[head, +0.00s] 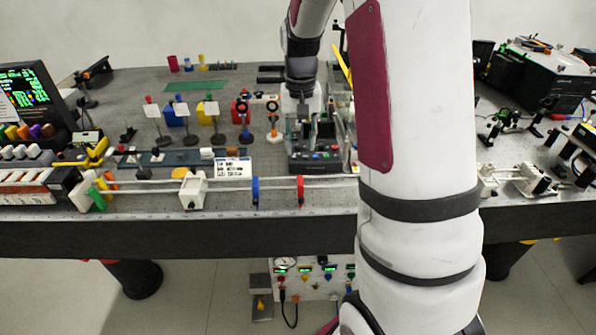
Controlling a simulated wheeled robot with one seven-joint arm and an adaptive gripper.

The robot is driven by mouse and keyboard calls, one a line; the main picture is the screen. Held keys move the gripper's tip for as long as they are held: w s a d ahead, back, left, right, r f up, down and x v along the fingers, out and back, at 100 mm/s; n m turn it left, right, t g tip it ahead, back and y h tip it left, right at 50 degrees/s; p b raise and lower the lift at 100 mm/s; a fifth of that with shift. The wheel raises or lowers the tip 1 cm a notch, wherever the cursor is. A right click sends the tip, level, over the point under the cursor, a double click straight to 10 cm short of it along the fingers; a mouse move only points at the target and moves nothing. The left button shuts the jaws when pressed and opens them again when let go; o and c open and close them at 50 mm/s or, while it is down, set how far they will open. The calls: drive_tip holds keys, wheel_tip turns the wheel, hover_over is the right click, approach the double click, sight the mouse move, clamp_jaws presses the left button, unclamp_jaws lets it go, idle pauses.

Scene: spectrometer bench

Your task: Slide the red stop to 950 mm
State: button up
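The red stop (300,191) stands upright on the pale horizontal rail (335,183) near the front edge of the bench. A blue stop (255,191) is on the same rail to its left, with a clear gap between them. A white block (193,190) is on the rail further left. My gripper (302,116) hangs down behind the rail, above and beyond the red stop, apart from it. Its fingers are small and blend with the dark equipment behind, so their opening is unclear. I cannot read any millimetre marks. My arm hides the rail's right part.
A dark box with coloured buttons (318,155) stands behind the rail, below my gripper. Several optics on posts stand further back left. A monitor (28,92) is at the left. A black instrument (540,75) is at the right.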

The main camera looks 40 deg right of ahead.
sight(300, 178)
wheel_tip(300, 178, down, 12)
drive_tip(key=shift+r+p, duration=0.2)
drive_tip(key=shift+p, duration=0.45)
clamp_jaws()
